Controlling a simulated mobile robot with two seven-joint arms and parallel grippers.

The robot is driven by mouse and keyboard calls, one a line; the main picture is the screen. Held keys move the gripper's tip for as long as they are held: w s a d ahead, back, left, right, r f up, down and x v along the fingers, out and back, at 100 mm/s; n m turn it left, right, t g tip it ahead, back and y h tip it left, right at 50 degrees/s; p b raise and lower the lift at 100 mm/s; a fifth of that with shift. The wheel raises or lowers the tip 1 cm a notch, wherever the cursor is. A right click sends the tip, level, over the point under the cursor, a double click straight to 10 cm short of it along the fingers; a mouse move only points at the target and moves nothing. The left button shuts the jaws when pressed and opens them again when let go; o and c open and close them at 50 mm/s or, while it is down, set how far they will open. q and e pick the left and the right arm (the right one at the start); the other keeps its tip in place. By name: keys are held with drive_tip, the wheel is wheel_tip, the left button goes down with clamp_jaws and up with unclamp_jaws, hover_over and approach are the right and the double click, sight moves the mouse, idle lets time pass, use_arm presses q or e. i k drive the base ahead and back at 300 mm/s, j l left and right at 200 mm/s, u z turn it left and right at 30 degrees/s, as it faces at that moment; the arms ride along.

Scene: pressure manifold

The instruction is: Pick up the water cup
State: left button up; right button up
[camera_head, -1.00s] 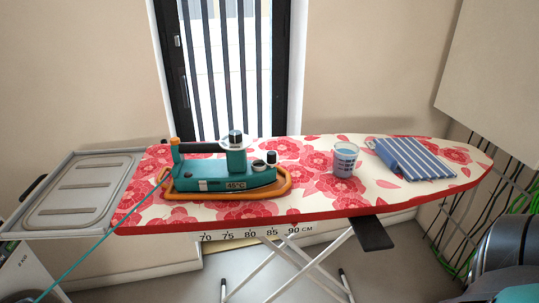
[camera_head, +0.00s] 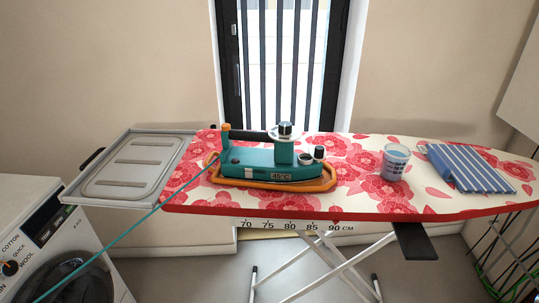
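The water cup (camera_head: 395,162) is a clear cup with pale blue contents and dark markings on its side. It stands upright on the ironing board (camera_head: 330,205), right of the teal iron and left of the folded striped cloth. Nothing touches it that I can see. Neither of my grippers shows in the head view.
The teal iron (camera_head: 262,160) sits in an orange-rimmed holder, its cord running down to the lower left. A blue striped cloth (camera_head: 470,168) lies right of the cup. A grey tray (camera_head: 130,170) adjoins the board's left end. A washing machine (camera_head: 50,245) stands at lower left.

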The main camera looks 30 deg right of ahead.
sight(394, 163)
drive_tip(key=z, duration=1.75)
drive_tip(key=u, duration=0.4)
drive_tip(key=l+u, duration=1)
drive_tip(key=l, duration=0.75)
